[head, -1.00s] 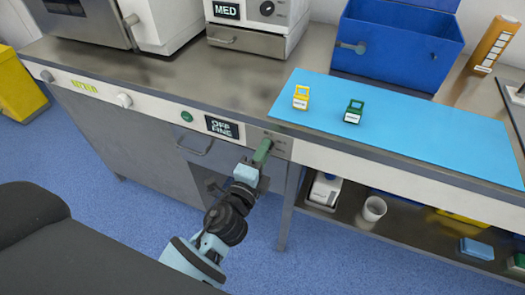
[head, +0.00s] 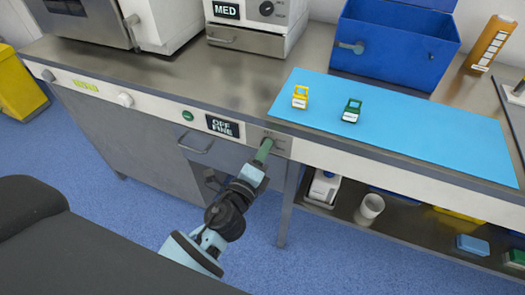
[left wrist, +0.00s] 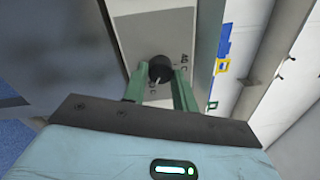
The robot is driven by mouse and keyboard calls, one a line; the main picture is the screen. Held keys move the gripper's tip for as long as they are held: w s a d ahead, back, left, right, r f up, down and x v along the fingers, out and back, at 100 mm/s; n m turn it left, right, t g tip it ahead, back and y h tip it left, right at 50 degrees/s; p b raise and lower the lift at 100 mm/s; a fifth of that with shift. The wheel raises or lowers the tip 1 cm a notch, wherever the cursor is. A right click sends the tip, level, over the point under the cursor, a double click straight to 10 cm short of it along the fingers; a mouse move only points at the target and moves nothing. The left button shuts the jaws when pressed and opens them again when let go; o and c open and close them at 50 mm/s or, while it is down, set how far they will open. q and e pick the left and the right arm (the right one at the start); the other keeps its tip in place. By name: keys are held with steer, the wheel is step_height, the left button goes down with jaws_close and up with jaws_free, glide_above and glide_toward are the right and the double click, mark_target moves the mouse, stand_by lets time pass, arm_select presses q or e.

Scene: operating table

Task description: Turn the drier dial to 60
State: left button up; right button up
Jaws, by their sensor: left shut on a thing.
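The drier dial (left wrist: 160,69) is a small dark knob with a pale pointer line on a light panel, in the left wrist view. Lettering stands on the panel around it; a "40 C" mark shows right of the knob, and the other marks are too small to read. My left gripper (left wrist: 160,80) has its green fingers on both sides of the knob and is shut on it. In the head view my left gripper (head: 264,150) reaches the front panel below the worktop and hides the dial. My right gripper is not in view.
A display reading "OFF FINE" (head: 222,126) and a green button (head: 187,115) are left of the gripper. A blue mat (head: 430,146) on the worktop holds a yellow item (head: 300,97) and a green item (head: 352,111). An open shelf (head: 400,222) lies below right.

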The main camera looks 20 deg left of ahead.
arm_select(q)
steer(key=o, duration=1)
steer(key=s, duration=0.4)
steer(key=s+b, duration=0.1)
steer(key=s, duration=0.2)
steer(key=shift+s+a+f, duration=0.15)
steer(key=shift+s+a, duration=0.05)
steer(key=shift+s, duration=0.2)
